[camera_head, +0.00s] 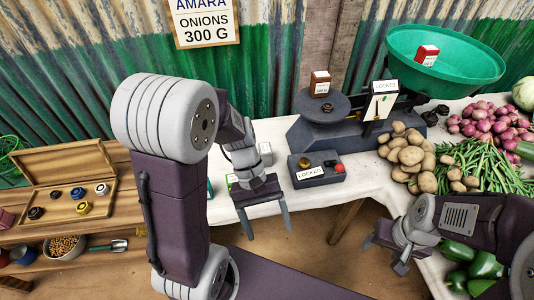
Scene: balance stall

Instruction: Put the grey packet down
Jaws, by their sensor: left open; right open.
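A small pale grey block (265,153), which looks like the grey packet, rests on the white-covered table just behind my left gripper and is partly hidden by it. My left gripper (266,225) is open, fingers pointing down over the table's front edge, with nothing between them. My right gripper (385,256) is low at the right, in front of the table. It is open and I see nothing in it.
A balance scale (330,128) carries a brown-and-white box (320,82) and a green pan (440,65) with a red box (427,55). A control box (318,172) reads LOCKED. Potatoes (408,150), beans and onions fill the right. A wooden weight box (65,168) is at the left.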

